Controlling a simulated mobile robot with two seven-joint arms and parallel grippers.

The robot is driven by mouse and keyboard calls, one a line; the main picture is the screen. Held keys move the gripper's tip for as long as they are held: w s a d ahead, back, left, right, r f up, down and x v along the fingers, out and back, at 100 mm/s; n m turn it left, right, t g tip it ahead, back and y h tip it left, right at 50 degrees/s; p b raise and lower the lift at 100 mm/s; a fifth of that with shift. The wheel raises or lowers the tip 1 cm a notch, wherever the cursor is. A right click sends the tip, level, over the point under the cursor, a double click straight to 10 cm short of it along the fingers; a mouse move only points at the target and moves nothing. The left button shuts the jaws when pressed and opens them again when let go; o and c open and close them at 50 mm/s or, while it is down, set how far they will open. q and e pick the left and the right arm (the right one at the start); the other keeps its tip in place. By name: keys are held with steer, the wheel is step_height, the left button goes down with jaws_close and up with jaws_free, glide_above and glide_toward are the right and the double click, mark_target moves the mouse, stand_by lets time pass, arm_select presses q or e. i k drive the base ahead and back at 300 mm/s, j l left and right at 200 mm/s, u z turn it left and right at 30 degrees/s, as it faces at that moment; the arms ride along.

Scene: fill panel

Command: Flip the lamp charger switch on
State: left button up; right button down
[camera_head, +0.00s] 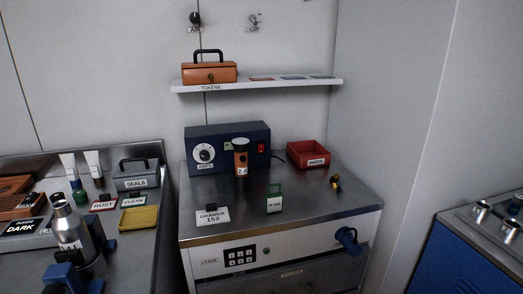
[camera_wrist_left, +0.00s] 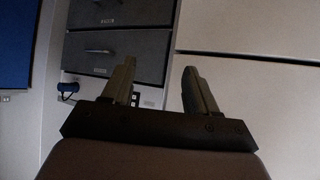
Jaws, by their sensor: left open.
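The lamp charger (camera_head: 222,136) is a dark blue box on the metal-topped cabinet, with a white AMPS dial (camera_head: 204,153). A small red switch (camera_head: 261,148) is on the right of its front face; I cannot tell its position. My right gripper is not in view.
A shelf (camera_head: 260,85) is above the charger. A silver bottle (camera_head: 70,225) stands on the cluttered left bench. A blue handle (camera_head: 348,240) sticks out in front.

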mark_target(260, 146)
steer(key=i+l+z, duration=0.1)
steer(key=z, duration=0.25)
steer(key=i+l+z, duration=0.1)
steer(key=z, duration=0.3)
steer(key=i+l+z, duration=0.15)
steer(key=z, duration=0.2)
steer(key=i+u, duration=0.35)
steer(key=u, duration=0.2)
steer(key=i+u, duration=0.1)
steer(key=u, duration=0.35)
steer(key=i+l+u, duration=0.1)
steer(key=u, duration=0.3)
